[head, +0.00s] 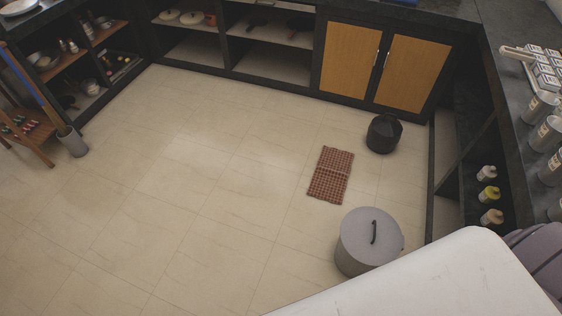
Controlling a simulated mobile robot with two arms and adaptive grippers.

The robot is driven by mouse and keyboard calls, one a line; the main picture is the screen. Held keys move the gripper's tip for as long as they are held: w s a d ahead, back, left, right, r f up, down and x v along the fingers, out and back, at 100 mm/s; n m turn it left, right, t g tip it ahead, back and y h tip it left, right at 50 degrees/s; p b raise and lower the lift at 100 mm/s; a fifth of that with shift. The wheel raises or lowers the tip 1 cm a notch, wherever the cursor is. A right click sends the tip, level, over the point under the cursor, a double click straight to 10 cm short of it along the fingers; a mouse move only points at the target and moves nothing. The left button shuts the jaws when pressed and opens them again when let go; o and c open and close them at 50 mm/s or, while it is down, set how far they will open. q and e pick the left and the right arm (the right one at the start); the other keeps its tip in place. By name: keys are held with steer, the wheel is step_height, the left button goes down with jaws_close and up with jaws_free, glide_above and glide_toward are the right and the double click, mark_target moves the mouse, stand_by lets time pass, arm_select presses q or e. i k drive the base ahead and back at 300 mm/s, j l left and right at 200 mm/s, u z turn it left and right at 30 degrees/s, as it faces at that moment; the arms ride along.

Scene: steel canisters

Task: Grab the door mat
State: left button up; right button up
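The door mat (330,175) is a small reddish-brown, woven-looking rectangle. It lies flat on the tiled floor, right of the middle of the head view, with a crease or seam across it. Nothing covers it. Neither of my grippers shows in the head view, so their state and distance from the mat cannot be seen.
A grey lidded bin (369,241) stands just below the mat, and a black bin (383,134) stands above right of it. Cabinets (380,65) line the back, and a dark counter (520,75) with steel canisters (541,106) runs along the right. The floor (170,190) at left is clear.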

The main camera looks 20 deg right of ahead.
mark_target(329, 180)
steer(key=i+j+u, duration=0.15)
steer(key=i, duration=0.35)
steer(key=i+j+u, duration=0.15)
steer(key=i, duration=0.35)
steer(key=i+z, duration=0.6)
steer(key=z, duration=0.2)
steer(key=i+j+z, duration=0.15)
steer(key=i+z, duration=0.25)
steer(key=k, duration=0.1)
